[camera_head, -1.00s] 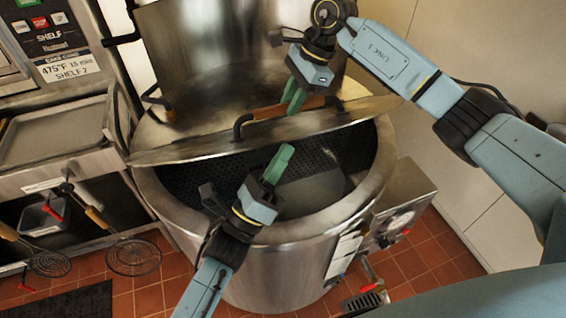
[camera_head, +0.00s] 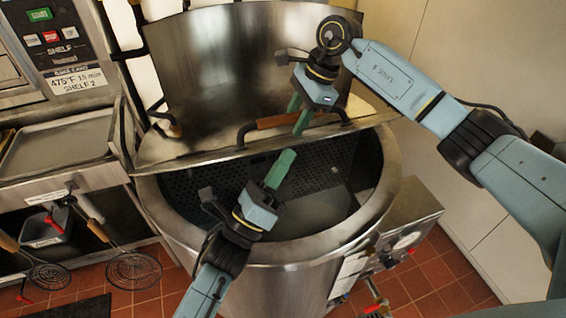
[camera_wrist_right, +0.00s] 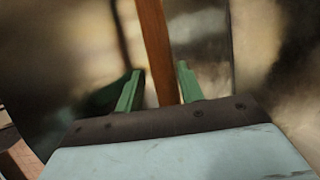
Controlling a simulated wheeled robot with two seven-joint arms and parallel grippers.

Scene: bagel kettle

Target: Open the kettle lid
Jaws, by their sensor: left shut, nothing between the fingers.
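The big steel kettle (camera_head: 290,252) stands in the middle of the head view, its dark inside showing below the lid. The kettle lid (camera_head: 200,146) is partly raised, with its front edge above the opening. Its brown-gripped handle (camera_head: 272,122) lies across the lid; it also shows in the right wrist view (camera_wrist_right: 154,45). My right gripper (camera_head: 298,113) is at the handle with its fingers apart. In the right wrist view the handle runs between the green fingers, with gaps; I cannot tell contact. My left gripper (camera_head: 281,168) is shut and empty, over the opening near the lid's front edge.
A tall curved metal panel (camera_head: 220,55) stands behind the lid. An oven with a tray shelf (camera_head: 60,145) and hanging strainers (camera_head: 134,268) is at the left. A control box (camera_head: 408,215) juts from the kettle's right side, near a plain cabinet wall (camera_head: 480,170).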

